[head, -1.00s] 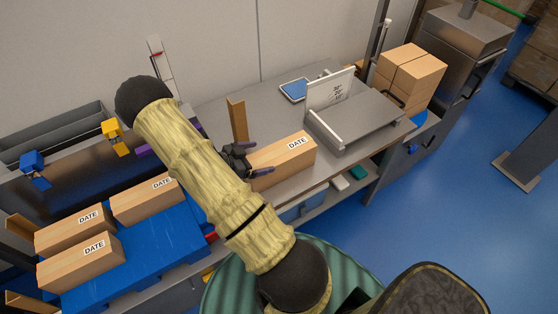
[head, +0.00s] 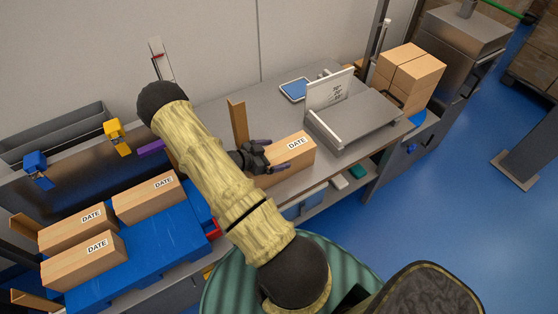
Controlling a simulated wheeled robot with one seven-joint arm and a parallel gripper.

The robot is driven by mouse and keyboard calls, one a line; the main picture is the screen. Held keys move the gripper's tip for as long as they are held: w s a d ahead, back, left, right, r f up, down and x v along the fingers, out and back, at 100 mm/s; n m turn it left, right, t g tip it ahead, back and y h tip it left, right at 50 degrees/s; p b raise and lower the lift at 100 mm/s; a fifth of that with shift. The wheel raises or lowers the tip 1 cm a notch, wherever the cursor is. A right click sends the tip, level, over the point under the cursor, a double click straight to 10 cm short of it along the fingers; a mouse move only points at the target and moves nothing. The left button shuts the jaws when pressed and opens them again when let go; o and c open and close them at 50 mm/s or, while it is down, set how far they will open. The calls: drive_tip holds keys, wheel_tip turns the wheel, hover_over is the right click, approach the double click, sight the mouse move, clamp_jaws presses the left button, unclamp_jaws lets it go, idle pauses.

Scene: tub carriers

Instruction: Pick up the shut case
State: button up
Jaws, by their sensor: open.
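A shut wooden-brown case (head: 298,155) with a DATE label lies on the grey bench (head: 215,112), left of a grey machine. My gripper (head: 274,155) is open at the left end of this case. One dark finger is by its far top edge and the other is in front of its near face. I cannot tell whether the fingers touch it. My gripper hides the case's left end.
Several similar DATE cases (head: 148,200) stand on a blue pallet (head: 160,245) at the left. A brown upright panel (head: 238,122) stands just behind my gripper. The grey machine (head: 355,125) with an upright white plate is to the right. Stacked boxes (head: 410,75) are beyond it.

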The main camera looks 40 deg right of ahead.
idle(0.4)
drive_tip(key=c, duration=1.7)
drive_tip(key=shift+r, duration=0.1)
drive_tip(key=shift+c, duration=1.3)
wheel_tip(320, 180, up, 10)
drive_tip(key=shift+b, duration=0.45)
drive_tip(key=shift+d, duration=0.1)
